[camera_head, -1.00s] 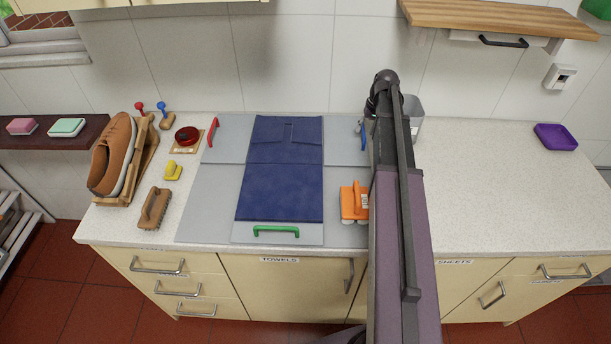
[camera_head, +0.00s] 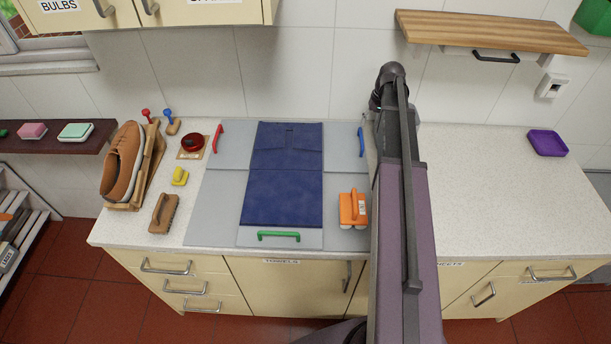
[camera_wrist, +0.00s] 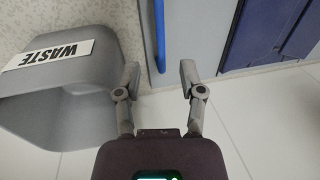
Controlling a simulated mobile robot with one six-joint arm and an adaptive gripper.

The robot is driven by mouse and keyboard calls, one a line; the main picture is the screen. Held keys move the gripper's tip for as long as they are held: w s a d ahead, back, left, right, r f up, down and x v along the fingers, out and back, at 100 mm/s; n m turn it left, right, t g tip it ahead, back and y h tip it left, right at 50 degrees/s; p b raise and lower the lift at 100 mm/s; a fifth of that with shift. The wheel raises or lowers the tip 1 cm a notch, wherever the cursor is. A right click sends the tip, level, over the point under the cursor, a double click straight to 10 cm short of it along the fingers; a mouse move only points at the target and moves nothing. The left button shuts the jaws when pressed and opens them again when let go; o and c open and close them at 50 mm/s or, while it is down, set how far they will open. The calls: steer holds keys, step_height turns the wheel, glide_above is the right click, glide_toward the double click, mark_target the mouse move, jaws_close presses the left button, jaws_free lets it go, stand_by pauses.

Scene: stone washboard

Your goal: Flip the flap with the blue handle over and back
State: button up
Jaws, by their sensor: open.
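The blue handle (camera_head: 361,141) stands at the right edge of the grey right-hand flap (camera_head: 341,146) of the folding board. The flap lies flat beside the folded dark blue cloth (camera_head: 284,195). In the wrist view the blue handle (camera_wrist: 160,36) is a straight bar ahead of my gripper (camera_wrist: 159,78), roughly in line with the gap between the fingers. The fingers are spread and empty, apart from the handle. In the head view my arm hides my gripper.
A grey waste bin (camera_wrist: 75,100) is close beside my left finger in the wrist view. Red (camera_head: 217,138) and green (camera_head: 279,236) handles mark other flaps. The counter on the right is mostly clear.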

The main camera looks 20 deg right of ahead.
steer(key=shift+r+p, duration=2.25)
steer(key=shift+r, duration=0.35)
steer(key=s+a+f+n+b, duration=0.1)
steer(key=s+a+f+b, duration=0.1)
steer(key=s+a, duration=0.4)
steer(key=s+a+f+n+h+b, duration=0.1)
steer(key=s+a, duration=0.5)
steer(key=a, duration=0.6)
steer(key=s+a+f+n+h+b, duration=0.1)
steer(key=s+a+f+b, duration=0.1)
steer(key=s+a, duration=0.4)
steer(key=a+f, duration=0.1)
steer(key=a, duration=0.3)
steer(key=shift+n+g+b, duration=0.3)
steer(key=shift+b, duration=0.05)
steer(key=shift+s+f, duration=0.1)
steer(key=shift+s, duration=0.05)
